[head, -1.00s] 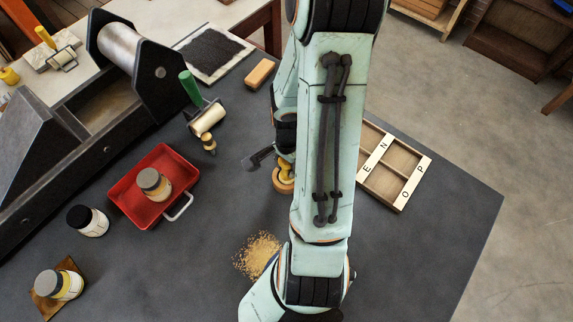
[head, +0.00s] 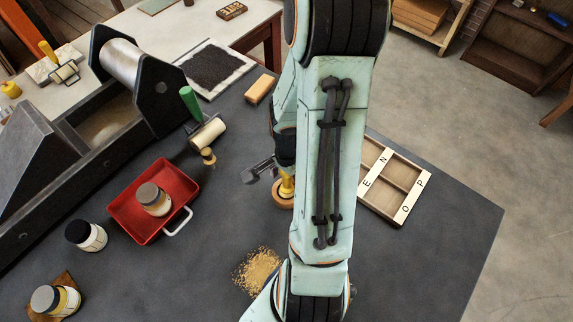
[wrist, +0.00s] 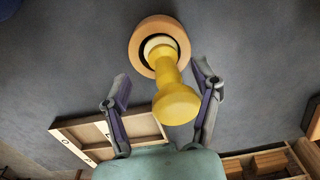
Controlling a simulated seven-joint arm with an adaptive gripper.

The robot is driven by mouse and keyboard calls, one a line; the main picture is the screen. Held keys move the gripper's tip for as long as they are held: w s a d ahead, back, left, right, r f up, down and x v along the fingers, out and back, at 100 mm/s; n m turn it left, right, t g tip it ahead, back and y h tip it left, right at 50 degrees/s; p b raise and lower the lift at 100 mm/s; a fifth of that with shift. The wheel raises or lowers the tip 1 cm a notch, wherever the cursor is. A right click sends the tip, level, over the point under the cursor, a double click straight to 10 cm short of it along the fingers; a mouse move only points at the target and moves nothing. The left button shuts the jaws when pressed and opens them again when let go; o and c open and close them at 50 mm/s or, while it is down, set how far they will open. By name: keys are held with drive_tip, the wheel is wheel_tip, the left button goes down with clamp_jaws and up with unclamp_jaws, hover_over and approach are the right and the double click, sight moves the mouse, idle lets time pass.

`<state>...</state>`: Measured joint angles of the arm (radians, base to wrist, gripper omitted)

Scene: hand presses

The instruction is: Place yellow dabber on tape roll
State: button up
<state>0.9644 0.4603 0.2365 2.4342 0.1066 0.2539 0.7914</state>
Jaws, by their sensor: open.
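The yellow dabber (wrist: 172,95) stands on the tan tape roll (wrist: 182,42), its pale foot at the ring's dark opening in the wrist view. Whether the foot sits in the opening or on the rim is hard to tell. In the head view the dabber (head: 287,187) and tape roll (head: 280,198) are partly hidden by my arm. My gripper (wrist: 160,87) is open, with one finger on each side of the dabber. The left finger is clear of it; the right one is close to its top. In the head view, one finger (head: 258,172) shows left of the dabber.
A letter tray (head: 395,185) lies right of my arm. Crumbs (head: 258,268) lie in front. Dark tabletop around the roll is clear.

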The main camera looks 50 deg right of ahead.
wheel_tip(320, 180, up, 11)
drive_tip(key=shift+f, duration=0.1)
drive_tip(key=s+a+r+n, duration=0.2)
drive_tip(key=a+r+n, duration=0.1)
drive_tip(key=a+n, duration=0.6)
drive_tip(key=s+a+r+n, duration=0.3)
drive_tip(key=a+r+n, duration=0.1)
drive_tip(key=a+n, duration=0.6)
drive_tip(key=shift+s+r+y, duration=0.2)
drive_tip(key=shift+y, duration=0.2)
